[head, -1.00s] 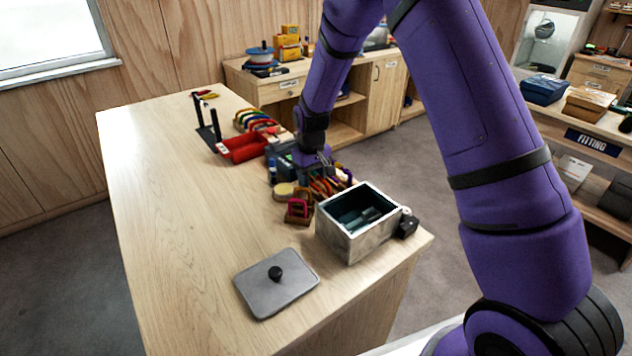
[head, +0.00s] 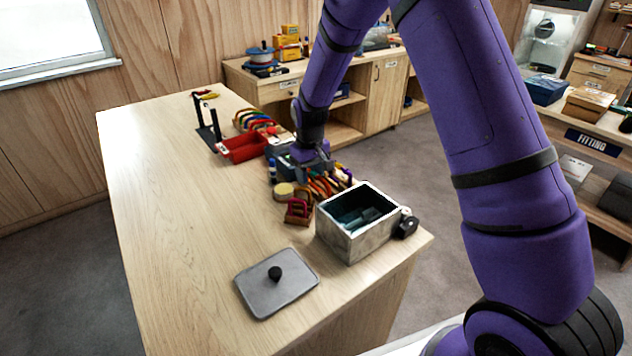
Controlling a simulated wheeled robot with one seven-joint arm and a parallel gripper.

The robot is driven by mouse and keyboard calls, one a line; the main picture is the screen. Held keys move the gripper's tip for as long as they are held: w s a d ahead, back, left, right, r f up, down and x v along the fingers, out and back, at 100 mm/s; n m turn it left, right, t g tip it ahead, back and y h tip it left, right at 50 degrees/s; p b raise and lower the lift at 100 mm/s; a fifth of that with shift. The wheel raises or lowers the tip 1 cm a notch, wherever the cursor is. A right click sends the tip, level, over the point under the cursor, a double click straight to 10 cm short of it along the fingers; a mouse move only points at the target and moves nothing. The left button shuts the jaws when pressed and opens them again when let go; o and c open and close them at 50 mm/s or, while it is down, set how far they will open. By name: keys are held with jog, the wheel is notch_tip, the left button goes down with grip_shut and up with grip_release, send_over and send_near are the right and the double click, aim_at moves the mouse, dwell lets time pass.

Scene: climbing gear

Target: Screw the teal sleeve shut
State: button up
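My gripper (head: 312,168) is at the far end of my purple arm, low over the cluster of coloured climbing gear (head: 325,184) on the wooden table. Its fingertips are small and partly hidden by the wrist and the gear, so I cannot tell whether they are open or shut or hold anything. I cannot make out a teal sleeve. Dark teal pieces (head: 360,217) lie inside the open grey box at the table's near right, but I cannot tell what they are.
The grey box (head: 343,246) stands open near the table's right edge. Its grey lid (head: 277,284) with a black knob lies flat in front. A red tray (head: 243,148) and a black stand (head: 208,128) are farther back. The table's left side is clear.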

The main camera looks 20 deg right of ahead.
jog(key=shift+r, duration=0.6)
jog(key=shift+w+d, duration=0.2)
jog(key=shift+d, duration=0.45)
jog(key=shift+f, duration=0.1)
jog(key=shift+d+f, duration=0.1)
jog(key=shift+f, duration=1.25)
jog(key=shift+s+a, duration=0.3)
jog(key=shift+a, duration=0.45)
jog(key=shift+r, duration=0.15)
